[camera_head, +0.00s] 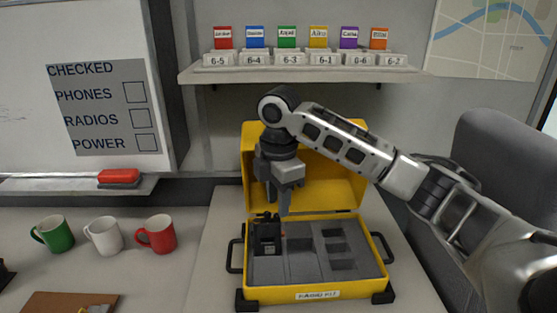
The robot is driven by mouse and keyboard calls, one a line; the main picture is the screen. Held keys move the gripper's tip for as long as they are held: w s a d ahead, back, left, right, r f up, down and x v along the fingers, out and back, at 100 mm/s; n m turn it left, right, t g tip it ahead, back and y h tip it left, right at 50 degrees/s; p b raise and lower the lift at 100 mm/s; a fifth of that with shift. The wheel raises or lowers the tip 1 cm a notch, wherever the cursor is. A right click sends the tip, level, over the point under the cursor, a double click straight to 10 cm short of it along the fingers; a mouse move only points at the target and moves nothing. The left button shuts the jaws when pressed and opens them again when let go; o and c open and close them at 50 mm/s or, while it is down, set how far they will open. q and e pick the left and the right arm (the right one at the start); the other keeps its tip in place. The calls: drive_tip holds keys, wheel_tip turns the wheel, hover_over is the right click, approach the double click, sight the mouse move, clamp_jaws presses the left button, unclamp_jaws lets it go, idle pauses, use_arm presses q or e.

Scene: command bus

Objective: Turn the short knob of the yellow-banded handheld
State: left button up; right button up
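A black handheld (267,236) stands upright in the left part of the open yellow case (320,293). Its short knob and any yellow band are too small to make out. My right gripper (278,204) points down from above, just over the handheld's top and slightly to its right in the picture. Its fingers look narrow and close together, and I cannot tell whether they touch anything or how far apart they are. My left gripper is not in view.
The case's raised yellow lid (346,185) stands behind my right gripper. Its grey foam has several empty slots. Green (55,234), white (104,236) and red (157,233) mugs stand to the left. A brown board (60,303) lies at the front left. A shelf (300,75) with coloured tags hangs above.

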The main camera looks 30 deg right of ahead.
wheel_tip(320, 180, up, 13)
drive_tip(key=shift+s+r, duration=0.15)
drive_tip(key=shift+s, duration=0.1)
idle(0.5)
